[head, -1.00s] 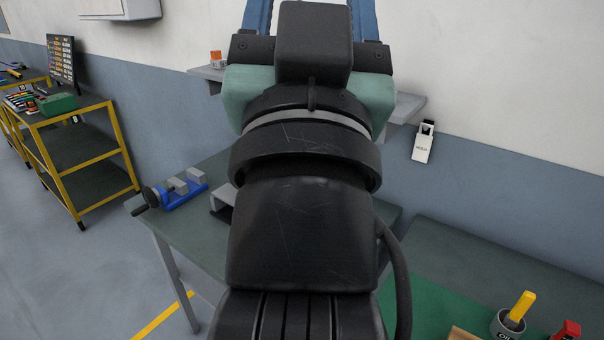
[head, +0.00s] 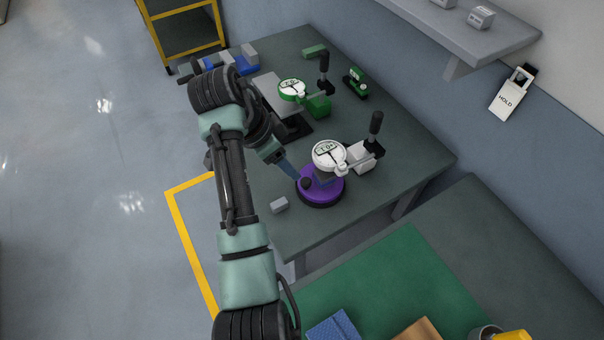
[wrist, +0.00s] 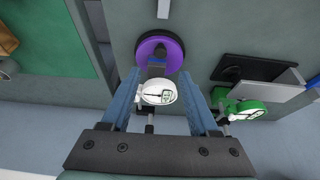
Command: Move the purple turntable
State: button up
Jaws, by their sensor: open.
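The purple turntable (head: 319,191) is a round purple disc on a dark base, standing on the grey-green bench near its front edge. It carries a dark knob and a dark block on top. In the wrist view the turntable (wrist: 161,47) lies just beyond my fingertips. My gripper (wrist: 160,82) is open, its blue fingers spread wide. A white dial gauge (wrist: 157,92) shows between the fingers. In the head view my gripper (head: 297,175) reaches the turntable's left side from above; whether it touches cannot be told.
A green dial gauge (head: 292,90) stands farther back. A small grey block (head: 279,205) lies left of the turntable. Right of it the bench top (head: 405,170) is clear.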

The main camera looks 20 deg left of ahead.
aim_at(305, 181)
jog(key=x, duration=1)
jog(key=shift+w, duration=0.1)
grip_shut()
